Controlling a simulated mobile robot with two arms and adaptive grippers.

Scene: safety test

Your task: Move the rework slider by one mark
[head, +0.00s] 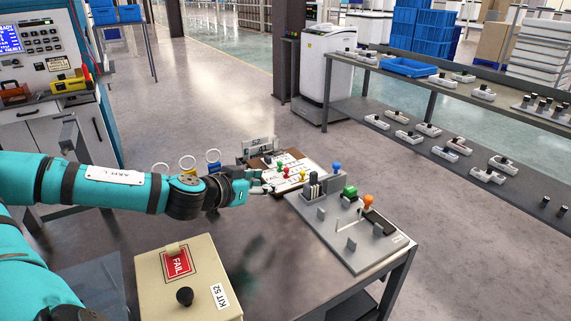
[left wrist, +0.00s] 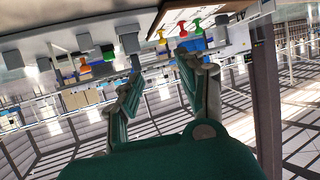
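A white board (head: 312,164) with a brown edge lies on the table and carries red (head: 285,172), green (head: 279,164) and yellow (head: 302,176) pegs. Its lettering is too small to read, so I cannot tell which one is the rework slider. My left gripper (head: 264,185) is at the board's near left edge, beside the pegs. In the left wrist view its two fingers (left wrist: 157,52) are apart with nothing between them. The red (left wrist: 196,25), green (left wrist: 183,31) and yellow (left wrist: 162,36) pegs show beyond the fingertips there. My right gripper is not in view.
A grey fixture plate (head: 352,247) with blue (head: 336,168), green (head: 350,191) and orange (head: 368,201) knobs stands right of the board. A cream box (head: 205,287) with a red FAIL label and black knob is in front. Three rings (head: 188,163) stand behind my left arm.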

